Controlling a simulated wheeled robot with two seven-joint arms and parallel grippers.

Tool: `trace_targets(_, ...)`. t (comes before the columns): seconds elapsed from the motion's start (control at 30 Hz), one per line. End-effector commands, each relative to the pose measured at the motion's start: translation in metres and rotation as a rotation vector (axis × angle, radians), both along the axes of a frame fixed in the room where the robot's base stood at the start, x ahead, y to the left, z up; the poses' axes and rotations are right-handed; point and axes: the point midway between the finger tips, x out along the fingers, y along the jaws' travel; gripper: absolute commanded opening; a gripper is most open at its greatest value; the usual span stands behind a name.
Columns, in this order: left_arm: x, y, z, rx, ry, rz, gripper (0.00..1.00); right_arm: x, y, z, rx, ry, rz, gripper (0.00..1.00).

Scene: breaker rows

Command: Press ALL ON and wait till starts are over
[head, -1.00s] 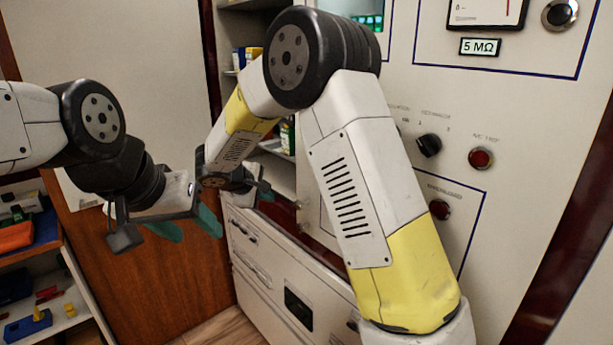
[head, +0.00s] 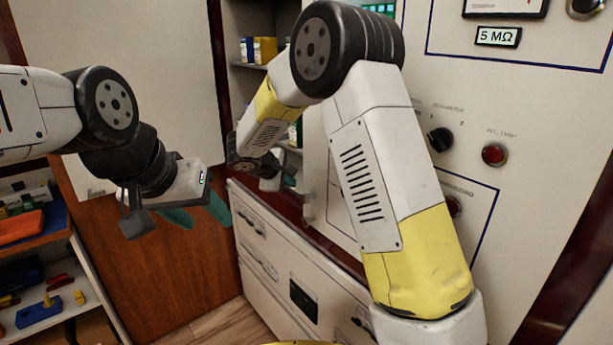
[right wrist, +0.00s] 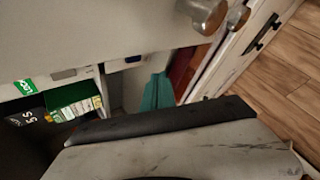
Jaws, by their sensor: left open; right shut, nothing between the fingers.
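No button marked ALL ON can be made out in either view. On the white panel at the right of the head view are a red button (head: 494,154), a black knob (head: 440,139) and a second red button (head: 453,206) partly hidden by my right arm. My right gripper (head: 287,176) is by the open cupboard, mostly hidden behind its own arm; its teal finger (right wrist: 157,92) shows shut and empty in the right wrist view. My left gripper (head: 198,214) is open and empty at the left, in front of the wooden panel, its teal fingers apart.
A label reading 5 MΩ (head: 498,37) sits under a meter at the top right. Boxes (head: 258,49) stand on a cupboard shelf above white drawers (head: 262,240). At the left, shelves hold an orange case (head: 20,227) and a blue item (head: 38,312). Bare floor shows below.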

Motion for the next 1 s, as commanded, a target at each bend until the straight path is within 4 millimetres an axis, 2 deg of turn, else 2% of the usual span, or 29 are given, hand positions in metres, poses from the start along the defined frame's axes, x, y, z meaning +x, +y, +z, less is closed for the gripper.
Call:
trace_targets(0.1, 0.0, 0.0, 0.0, 0.0, 0.0, 0.0, 0.54, 0.01, -0.013, 0.0, 0.0, 0.0, -0.003, 0.0)
trace_targets(0.3, 0.0, 0.0, 0.0, 0.0, 0.0, 0.0, 0.54, 0.019, -0.027, 0.0, -0.002, -0.001, -0.001, 0.0)
trace_targets(1.0, 0.0, 0.0, 0.0, 0.0, 0.0, 0.0, 0.54, 0.021, -0.029, 0.0, 0.0, 0.0, 0.0, 0.0)
